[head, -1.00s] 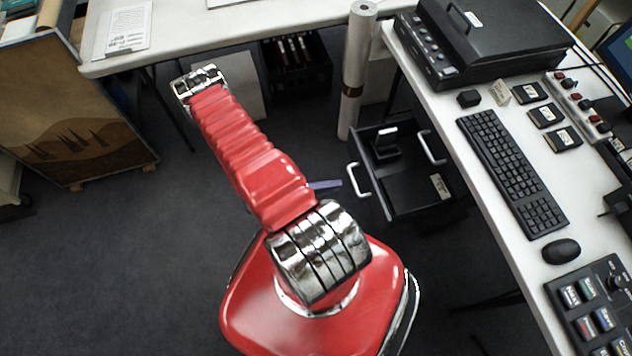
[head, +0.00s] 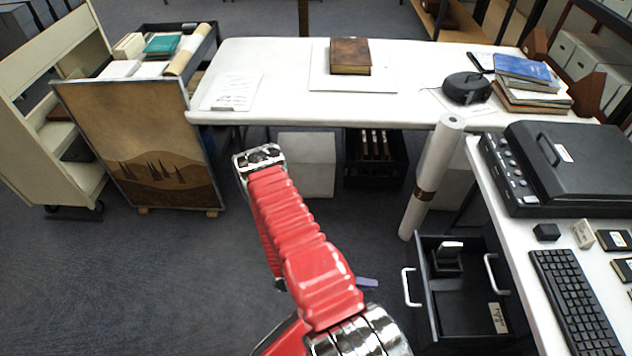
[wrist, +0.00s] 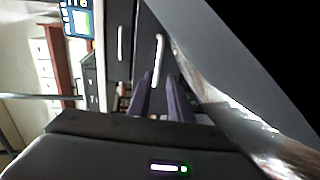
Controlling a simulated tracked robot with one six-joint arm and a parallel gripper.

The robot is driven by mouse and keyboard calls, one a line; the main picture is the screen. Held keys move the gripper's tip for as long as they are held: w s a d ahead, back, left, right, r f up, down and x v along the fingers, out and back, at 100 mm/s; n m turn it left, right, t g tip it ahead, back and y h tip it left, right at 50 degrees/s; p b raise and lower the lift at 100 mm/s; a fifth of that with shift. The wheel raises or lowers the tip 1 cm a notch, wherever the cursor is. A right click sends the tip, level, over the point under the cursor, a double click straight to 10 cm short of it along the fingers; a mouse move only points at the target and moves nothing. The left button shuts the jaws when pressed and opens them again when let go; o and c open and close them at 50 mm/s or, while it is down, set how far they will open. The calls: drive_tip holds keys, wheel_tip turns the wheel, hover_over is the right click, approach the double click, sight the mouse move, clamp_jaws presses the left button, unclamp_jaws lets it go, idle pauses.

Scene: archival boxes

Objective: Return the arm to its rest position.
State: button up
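My red arm (head: 290,235) with chrome joints is folded, rising from the bottom of the head view to a chrome elbow. My gripper is mostly hidden behind the arm there; only a small purple finger piece (head: 367,282) shows to its right. In the wrist view my gripper (wrist: 160,82) shows two purple fingers with a gap between them and nothing held. Beyond them are dark drawer fronts with pale handles (wrist: 130,52).
An open black drawer (head: 465,300) with a dark object inside stands right of the arm. A white paper roll (head: 432,175) stands by the desk corner. The white table (head: 290,70) bears a brown book (head: 350,56). Dark floor at left is clear.

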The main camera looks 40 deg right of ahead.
idle(0.3)
drive_tip(key=s+a+r+n+g+y, duration=0.2)
drive_tip(key=s+a+r+n+y, duration=0.15)
drive_tip(key=a+n, duration=0.2)
drive_tip(key=w+a+r+n+t+y, duration=0.1)
drive_tip(key=w+a+r+t+y, duration=0.15)
drive_tip(key=w+a+r, duration=0.4)
drive_tip(key=w+a+r+t+y, duration=0.1)
drive_tip(key=w+r+t, duration=0.25)
drive_tip(key=r, duration=0.55)
drive_tip(key=w+a+r+n+t+y, duration=0.1)
drive_tip(key=w+a+r+t+y, duration=0.1)
drive_tip(key=w+a+r, duration=0.35)
drive_tip(key=a+r+t, duration=0.3)
drive_tip(key=r, duration=0.6)
drive_tip(key=w+a+r+n+t+y, duration=0.1)
drive_tip(key=a+r+t, duration=0.2)
drive_tip(key=r, duration=0.6)
drive_tip(key=a+r+t, duration=0.3)
drive_tip(key=r+t, duration=0.1)
drive_tip(key=r, duration=0.5)
drive_tip(key=shift+w+r+n+t+y, duration=0.15)
drive_tip(key=shift+r+n+t+y, duration=0.2)
drive_tip(key=shift+r+t+y, duration=0.05)
